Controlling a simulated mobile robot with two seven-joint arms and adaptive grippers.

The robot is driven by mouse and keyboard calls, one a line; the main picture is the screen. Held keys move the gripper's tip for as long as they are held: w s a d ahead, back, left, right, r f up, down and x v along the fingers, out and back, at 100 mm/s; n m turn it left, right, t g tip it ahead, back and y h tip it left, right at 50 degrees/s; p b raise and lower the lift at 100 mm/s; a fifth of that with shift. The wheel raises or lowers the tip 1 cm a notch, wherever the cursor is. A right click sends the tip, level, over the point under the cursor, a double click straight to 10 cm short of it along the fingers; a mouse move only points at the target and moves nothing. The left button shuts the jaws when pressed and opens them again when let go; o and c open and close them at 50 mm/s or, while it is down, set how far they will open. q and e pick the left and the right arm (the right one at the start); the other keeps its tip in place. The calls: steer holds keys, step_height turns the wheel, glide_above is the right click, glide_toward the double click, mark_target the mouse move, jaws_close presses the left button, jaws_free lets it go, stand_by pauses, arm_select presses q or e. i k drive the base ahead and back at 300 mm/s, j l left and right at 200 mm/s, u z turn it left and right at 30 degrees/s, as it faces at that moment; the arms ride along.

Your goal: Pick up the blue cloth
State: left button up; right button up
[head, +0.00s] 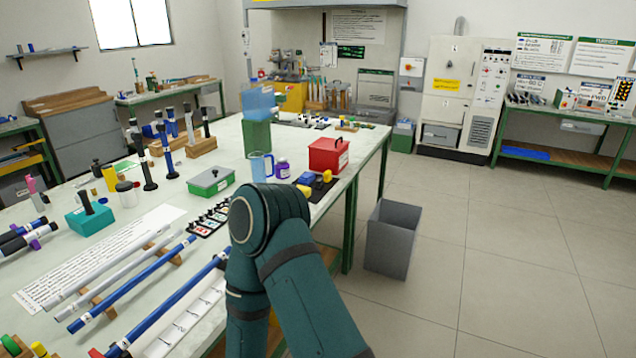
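I cannot make out a blue cloth for certain. A small blue item (306,178) lies on a black mat near the right edge of the long workbench (150,262), beside yellow pieces; it is too small to tell whether it is cloth. A flat blue thing (525,152) lies on the lower shelf of the far right bench, also unclear. One of my teal arms rises from the bottom middle and hides part of the bench. Neither gripper shows.
Blue and grey rods (134,284) lie on wooden rests at the front left of the workbench. A red box (328,155), a blue jug (261,167) and a green box (211,181) stand farther back. A grey bin (392,238) stands on the floor; floor to its right is clear.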

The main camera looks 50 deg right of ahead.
mark_target(308, 178)
steer(key=z, duration=1.55)
steer(key=i+l+u, duration=0.35)
steer(key=i+l, duration=2.05)
steer(key=l, duration=0.15)
